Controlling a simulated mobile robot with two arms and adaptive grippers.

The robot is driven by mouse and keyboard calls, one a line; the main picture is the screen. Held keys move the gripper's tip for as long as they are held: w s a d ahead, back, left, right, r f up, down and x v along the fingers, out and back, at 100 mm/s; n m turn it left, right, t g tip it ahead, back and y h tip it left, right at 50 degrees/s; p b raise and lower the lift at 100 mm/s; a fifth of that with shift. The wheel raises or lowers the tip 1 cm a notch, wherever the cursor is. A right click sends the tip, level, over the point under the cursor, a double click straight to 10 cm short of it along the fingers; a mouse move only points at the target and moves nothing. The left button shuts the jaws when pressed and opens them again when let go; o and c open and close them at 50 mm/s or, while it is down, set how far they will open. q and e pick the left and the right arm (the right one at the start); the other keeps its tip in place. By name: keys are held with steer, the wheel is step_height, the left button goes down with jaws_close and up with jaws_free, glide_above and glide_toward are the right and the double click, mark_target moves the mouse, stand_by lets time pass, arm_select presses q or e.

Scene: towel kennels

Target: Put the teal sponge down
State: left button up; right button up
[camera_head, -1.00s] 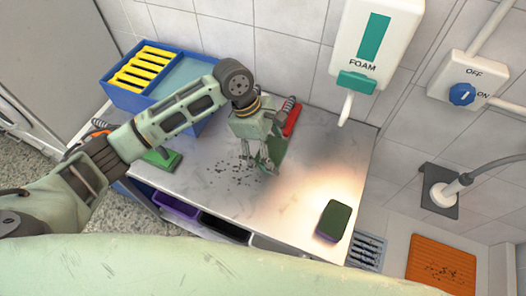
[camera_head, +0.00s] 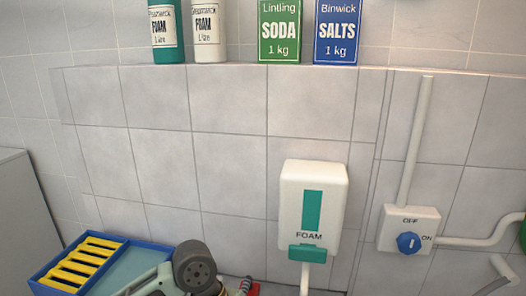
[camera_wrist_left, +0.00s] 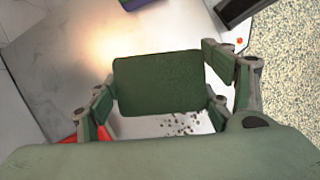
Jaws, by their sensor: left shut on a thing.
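My left gripper (camera_wrist_left: 161,88) is shut on a sponge (camera_wrist_left: 158,80) in the left wrist view. The sponge shows a flat dark green face between the fingers. Its other side is hidden, so I cannot see a teal part. It is over the grey worktop (camera_wrist_left: 165,30); I cannot tell whether it touches the surface. In the head view only part of my left arm shows at the bottom edge, and the gripper is out of frame. My right gripper is in neither view.
Dark crumbs (camera_wrist_left: 182,125) and a red object (camera_wrist_left: 72,139) lie on the worktop. A purple-sided item (camera_wrist_left: 136,3) is at the wrist view's top. The head view shows a blue tray with yellow slats (camera_head: 82,262), a foam dispenser (camera_head: 312,210), and a shelf of bottles and boxes.

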arm_select(q)
steer(key=s+a+r+m+g+y+b, duration=0.1)
steer(key=s+a+m+y, duration=0.1)
steer(key=a+m, duration=0.4)
steer(key=s+a+r+m+g+y+b, duration=0.1)
steer(key=s+a+m+b, duration=0.1)
steer(key=a+m, duration=0.3)
steer(key=a, duration=0.4)
steer(key=shift+r+m+y, duration=0.3)
steer(key=shift+m+y, duration=0.1)
steer(key=shift+f, duration=0.1)
